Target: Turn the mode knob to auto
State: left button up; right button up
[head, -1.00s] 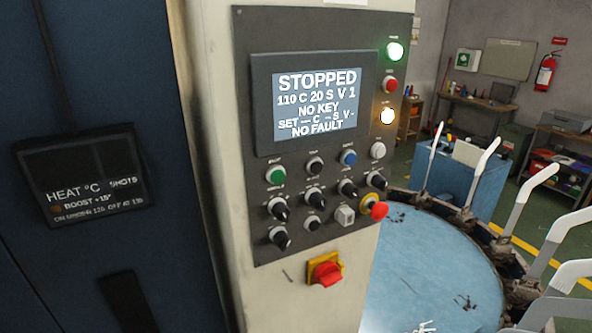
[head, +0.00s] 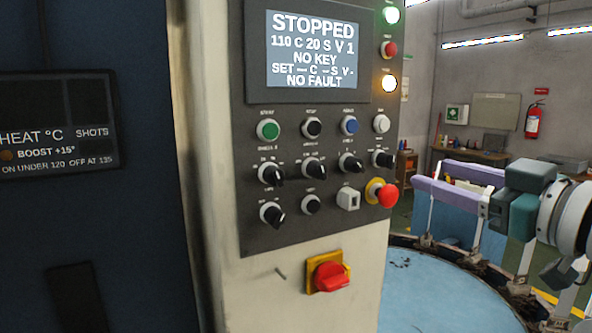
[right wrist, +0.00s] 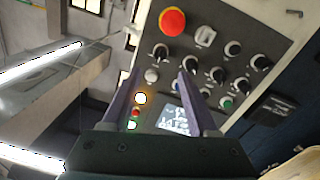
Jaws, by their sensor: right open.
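The dark control panel (head: 340,225) carries several black selector knobs with white pointers. A row of them runs from the left knob (head: 272,174) to the right knob (head: 382,158), and another sits lower left (head: 272,213). Their small labels are too blurred to tell which is the mode knob. My right gripper (head: 432,174) is open and empty, right of the panel and apart from it, its purple fingers pointing left. In the right wrist view, the right-hand knob (right wrist: 160,52) shows just beyond and between the fingertips (right wrist: 162,70). My left gripper is out of view.
A red emergency stop (head: 388,196) sticks out at the panel's right edge. A red rotary switch (head: 328,278) is below. The screen (head: 313,50) reads STOPPED, NO KEY, NO FAULT. A blue round table (head: 410,295) stands at the lower right.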

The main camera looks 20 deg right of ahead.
aim_at(393, 162)
jog(key=w, duration=0.3)
jog(key=w+p, duration=0.1)
jog(key=w, duration=0.3)
jog(key=shift+w+a+r+p, duration=0.1)
jog(key=shift+w+a+p, duration=0.1)
jog(key=shift+w+p, duration=0.1)
jog(key=shift+w, duration=0.6)
grip_shut()
